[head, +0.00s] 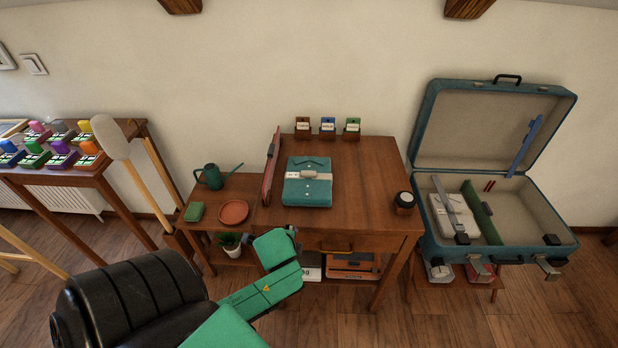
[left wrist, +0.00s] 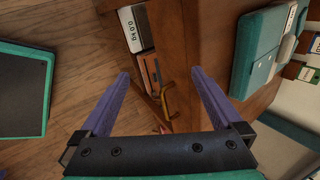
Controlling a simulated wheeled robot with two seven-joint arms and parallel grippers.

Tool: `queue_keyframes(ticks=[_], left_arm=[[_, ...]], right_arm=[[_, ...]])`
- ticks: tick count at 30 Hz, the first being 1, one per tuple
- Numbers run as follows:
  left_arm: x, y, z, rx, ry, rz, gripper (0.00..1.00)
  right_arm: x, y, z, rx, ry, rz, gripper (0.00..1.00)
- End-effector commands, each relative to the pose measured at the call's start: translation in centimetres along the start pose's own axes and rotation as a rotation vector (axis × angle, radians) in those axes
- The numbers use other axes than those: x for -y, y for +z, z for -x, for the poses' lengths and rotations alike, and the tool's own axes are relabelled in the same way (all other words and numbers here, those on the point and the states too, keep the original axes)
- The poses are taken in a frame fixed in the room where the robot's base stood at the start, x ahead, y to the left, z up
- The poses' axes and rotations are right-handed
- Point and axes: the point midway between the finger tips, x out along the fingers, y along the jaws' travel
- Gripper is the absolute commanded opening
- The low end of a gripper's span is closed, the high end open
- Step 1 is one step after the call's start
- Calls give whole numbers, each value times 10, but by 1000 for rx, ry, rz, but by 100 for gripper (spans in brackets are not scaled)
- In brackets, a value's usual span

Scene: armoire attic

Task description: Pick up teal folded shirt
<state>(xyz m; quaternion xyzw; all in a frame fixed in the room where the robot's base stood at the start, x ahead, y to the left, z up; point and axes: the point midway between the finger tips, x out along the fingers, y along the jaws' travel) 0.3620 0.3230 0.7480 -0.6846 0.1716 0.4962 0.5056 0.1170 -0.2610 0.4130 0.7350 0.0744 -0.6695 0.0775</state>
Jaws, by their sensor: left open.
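The teal folded shirt (head: 307,193), with a pale band across it, lies flat on top of the wooden desk (head: 365,190). It also shows at the upper right of the left wrist view (left wrist: 260,45). My left arm comes in from the lower left of the head view and ends in front of the desk, below and left of the shirt. In the left wrist view my left gripper (left wrist: 160,75) has its purple fingers spread apart with nothing between them, facing the desk's front. It is apart from the shirt. The head view hides its fingertips. My right gripper is not seen.
Left of the shirt stands an upright reddish-brown item (head: 271,165). A lower side table holds a watering can (head: 211,176) and saucer (head: 233,212). A dark round jar (head: 404,201) and small card boxes (head: 328,126) are on the desk. An open suitcase (head: 428,150) is right.

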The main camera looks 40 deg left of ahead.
Motion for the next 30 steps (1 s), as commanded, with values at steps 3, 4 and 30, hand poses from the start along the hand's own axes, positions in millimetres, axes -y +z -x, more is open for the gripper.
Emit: queue_keyframes(ticks=[3, 4, 30], left_arm=[[44, 5, 27, 38, -135, -331, 100], [55, 7, 29, 56, -168, -435, 100], [204, -2, -31, 369, -456, -1583, 100]], right_arm=[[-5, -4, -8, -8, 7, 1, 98], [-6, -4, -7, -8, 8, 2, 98], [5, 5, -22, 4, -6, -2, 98]])
